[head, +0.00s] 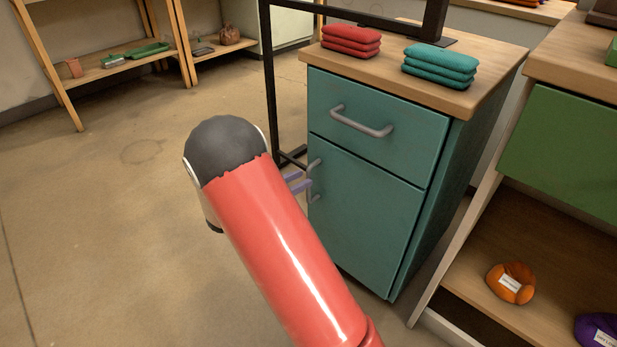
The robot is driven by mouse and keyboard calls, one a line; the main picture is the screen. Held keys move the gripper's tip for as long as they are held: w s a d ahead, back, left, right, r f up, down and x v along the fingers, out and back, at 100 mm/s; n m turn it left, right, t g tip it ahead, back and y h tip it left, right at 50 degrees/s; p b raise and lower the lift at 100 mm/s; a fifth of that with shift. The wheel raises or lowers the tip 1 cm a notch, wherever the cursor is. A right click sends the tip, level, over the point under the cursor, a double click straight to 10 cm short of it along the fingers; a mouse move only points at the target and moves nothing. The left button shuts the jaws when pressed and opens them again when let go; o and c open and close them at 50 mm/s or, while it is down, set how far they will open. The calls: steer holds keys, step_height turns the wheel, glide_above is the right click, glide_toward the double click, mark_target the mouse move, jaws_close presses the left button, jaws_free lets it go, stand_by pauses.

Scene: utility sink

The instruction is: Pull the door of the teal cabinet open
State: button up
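The teal cabinet (440,215) stands right of centre, with a drawer above and a door (362,222) below. The door looks shut, flush with the cabinet front. Its grey upright handle (315,165) is at the door's left edge. My gripper (303,184) is at this handle, with its purple-grey fingers pointing right toward it. A small gap shows between the fingers. I cannot tell whether they are around the handle bar or only beside it. My red arm with its dark cap hides the rest of the gripper.
The drawer has its own grey handle (361,122). Red cloths (350,40) and teal cloths (439,64) lie stacked on the wooden top. A black frame post (269,80) stands left of the cabinet. A green-fronted unit (565,145) stands close at right. The floor at left is clear.

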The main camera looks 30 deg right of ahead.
steer(key=shift+w+d, duration=0.15)
steer(key=shift+d, duration=0.75)
steer(key=shift+w+d, duration=0.1)
steer(key=shift+d, duration=0.75)
jaws_close()
